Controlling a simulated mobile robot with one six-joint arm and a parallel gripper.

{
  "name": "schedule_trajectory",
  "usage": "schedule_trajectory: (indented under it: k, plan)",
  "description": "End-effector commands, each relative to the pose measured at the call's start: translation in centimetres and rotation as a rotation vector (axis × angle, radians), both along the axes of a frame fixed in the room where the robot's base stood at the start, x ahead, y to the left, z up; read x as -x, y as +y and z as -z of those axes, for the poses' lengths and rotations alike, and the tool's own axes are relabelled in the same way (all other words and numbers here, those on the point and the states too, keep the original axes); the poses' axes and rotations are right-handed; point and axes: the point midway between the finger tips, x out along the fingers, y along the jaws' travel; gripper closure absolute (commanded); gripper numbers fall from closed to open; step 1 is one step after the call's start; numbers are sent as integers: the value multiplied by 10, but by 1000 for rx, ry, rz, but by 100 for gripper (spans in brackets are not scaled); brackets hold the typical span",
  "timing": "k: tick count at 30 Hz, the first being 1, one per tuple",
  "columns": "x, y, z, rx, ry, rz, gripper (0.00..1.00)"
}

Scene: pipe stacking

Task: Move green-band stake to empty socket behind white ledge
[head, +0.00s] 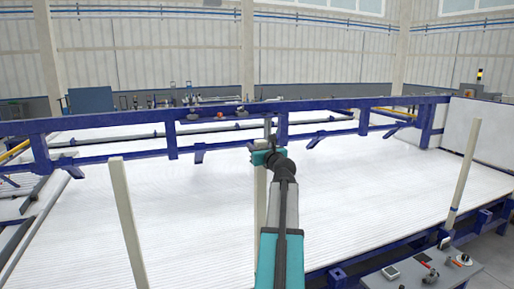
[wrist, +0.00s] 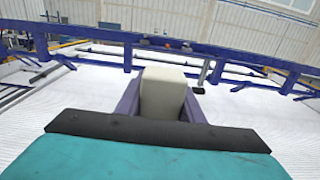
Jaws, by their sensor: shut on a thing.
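My gripper (head: 266,156) is out over the white ribbed bed in the head view, at the end of my arm. It is shut on a pale beige stake (head: 260,202), which hangs or stands upright below it, partly behind my arm. In the wrist view the beige stake (wrist: 164,92) sits between the purple-grey fingers of my gripper (wrist: 160,105). I cannot make out a green band on it; its lower end is hidden. I cannot pick out an empty socket or be sure which surface is the white ledge.
Another beige stake (head: 127,220) stands at the left, and one with a dark band (head: 465,170) at the right. A blue rail frame (head: 340,108) spans the back of the white bed (head: 185,215). A grey table (head: 415,272) with small tools is at the lower right.

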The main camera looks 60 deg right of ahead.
Motion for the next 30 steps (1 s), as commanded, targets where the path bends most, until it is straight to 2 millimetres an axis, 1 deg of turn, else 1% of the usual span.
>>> schedule_trajectory:
  k: [5, 6, 8, 9, 10, 22, 26, 30]
  plan:
    - [0, 0, -2, 1, -3, 1, 100]
    - [0, 0, -2, 1, -3, 1, 64]
    - [0, 0, -2, 1, -3, 1, 54]
    - [0, 0, -2, 0, -2, 1, 47]
    - [0, 0, -2, 0, -2, 1, 44]
    - [2, 1, 1, -1, 1, 0, 44]
    - [7, 5, 1, -1, 1, 0, 44]
    - [16, 12, 2, -1, 1, 1, 44]
